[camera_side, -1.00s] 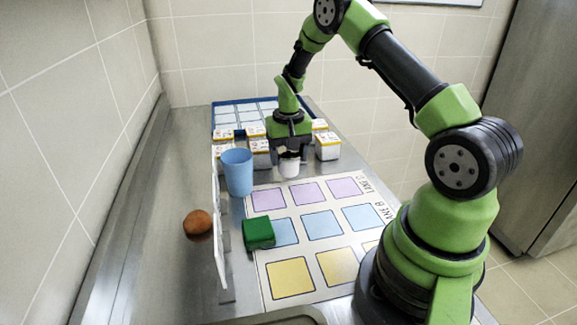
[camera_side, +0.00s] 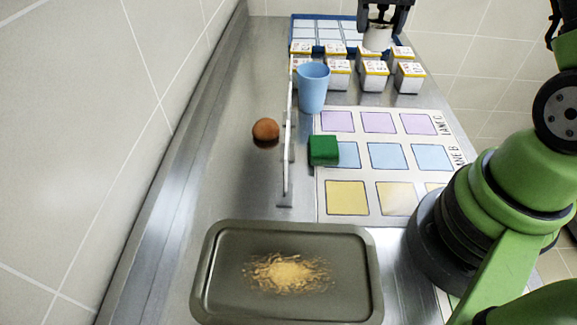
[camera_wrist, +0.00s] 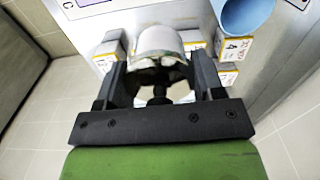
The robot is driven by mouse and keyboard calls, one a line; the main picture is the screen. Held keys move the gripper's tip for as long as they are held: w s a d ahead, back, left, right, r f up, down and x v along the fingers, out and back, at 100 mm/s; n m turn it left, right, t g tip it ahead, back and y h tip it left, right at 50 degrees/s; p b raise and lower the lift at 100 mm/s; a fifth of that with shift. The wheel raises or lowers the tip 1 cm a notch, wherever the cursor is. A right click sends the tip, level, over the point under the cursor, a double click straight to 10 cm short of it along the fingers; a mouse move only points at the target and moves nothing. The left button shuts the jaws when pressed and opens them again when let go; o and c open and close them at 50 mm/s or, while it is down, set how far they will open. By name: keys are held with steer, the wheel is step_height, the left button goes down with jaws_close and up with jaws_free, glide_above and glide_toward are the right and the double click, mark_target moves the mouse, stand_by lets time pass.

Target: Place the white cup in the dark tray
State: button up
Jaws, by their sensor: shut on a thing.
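The white cup (camera_side: 377,38) is held in my gripper (camera_side: 380,22) at the top of the side view, above the row of small boxes at the far end. In the wrist view the cup (camera_wrist: 158,42) sits between the two fingers of my gripper (camera_wrist: 160,65), which is shut on it. The dark tray (camera_side: 212,275) lies at the near end of the counter, far from the cup. It has a patch of tan crumbs on its floor. My fingers partly hide the cup.
Several white boxes with yellow trim (camera_side: 374,76) stand before a blue-rimmed rack (camera_side: 300,19). A mat of coloured squares (camera_side: 365,205) lies right.

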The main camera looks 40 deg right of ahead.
steer(key=w+a+n, duration=0.2)
steer(key=a+n, duration=0.2)
steer(key=a, duration=0.8)
steer(key=n, duration=1.4)
glide_above(288, 273)
step_height(288, 273, down, 15)
steer(key=o, duration=1.6)
steer(key=shift+f, duration=0.15)
